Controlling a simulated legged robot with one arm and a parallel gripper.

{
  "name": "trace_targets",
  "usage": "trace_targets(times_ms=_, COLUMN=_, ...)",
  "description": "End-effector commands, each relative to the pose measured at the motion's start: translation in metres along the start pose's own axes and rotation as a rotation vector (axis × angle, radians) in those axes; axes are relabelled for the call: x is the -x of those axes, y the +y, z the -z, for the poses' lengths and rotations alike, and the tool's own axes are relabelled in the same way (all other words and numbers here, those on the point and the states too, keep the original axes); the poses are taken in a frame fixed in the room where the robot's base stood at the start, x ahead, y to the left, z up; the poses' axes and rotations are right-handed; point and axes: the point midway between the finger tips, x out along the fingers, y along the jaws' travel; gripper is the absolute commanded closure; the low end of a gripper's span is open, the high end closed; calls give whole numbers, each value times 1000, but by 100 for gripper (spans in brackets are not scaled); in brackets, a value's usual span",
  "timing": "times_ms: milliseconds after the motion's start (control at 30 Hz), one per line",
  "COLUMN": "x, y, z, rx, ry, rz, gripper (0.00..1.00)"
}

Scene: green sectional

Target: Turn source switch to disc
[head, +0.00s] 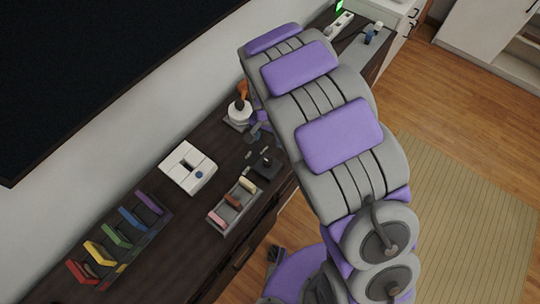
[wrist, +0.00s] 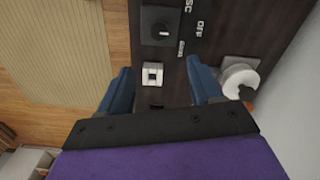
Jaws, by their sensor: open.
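The source switch is a black rotary knob on a dark square base. It shows at the top of the wrist view (wrist: 160,27), and in the head view (head: 266,161) beside my arm. A small pale mark is on the knob; which label it points at I cannot tell. White lettering stands beside it: one word is cut by the top edge, one reads OFF, and one is too small to read. My gripper (wrist: 160,76) has its blue fingers apart with nothing held. The knob lies beyond the fingertips, apart from them. In the head view my arm partly hides the gripper.
A white square piece (wrist: 152,73) lies between the fingertips in view. A white round object (wrist: 240,80) stands right of the fingers. A white box (head: 188,167), a grey tray of blocks (head: 235,208) and a coloured row (head: 115,240) share the dark cabinet top (head: 158,207).

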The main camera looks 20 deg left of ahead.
Motion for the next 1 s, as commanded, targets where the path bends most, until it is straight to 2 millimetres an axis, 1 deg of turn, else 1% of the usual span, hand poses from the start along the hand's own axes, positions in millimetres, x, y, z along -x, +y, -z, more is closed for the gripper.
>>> trace_targets(times_ms=33, x=-12, y=0, z=-1, rx=0, ry=-5, rz=-3, gripper=35)
trace_targets(times_ms=200, x=-46, y=0, z=-1, rx=1, ry=-5, rz=-3, gripper=35)
trace_targets(times_ms=500, x=-105, y=1, z=-1, rx=0, ry=-6, rz=-3, gripper=35)
trace_targets(times_ms=600, x=-121, y=1, z=0, rx=0, ry=-1, rz=0, gripper=35)
trace_targets(times_ms=700, x=-134, y=1, z=0, rx=0, ry=-1, rz=0, gripper=35)
trace_targets(times_ms=800, x=-143, y=1, z=0, rx=0, ry=-2, rz=-1, gripper=35)
trace_targets(times_ms=1000, x=-149, y=1, z=0, rx=0, ry=-1, rz=0, gripper=35)
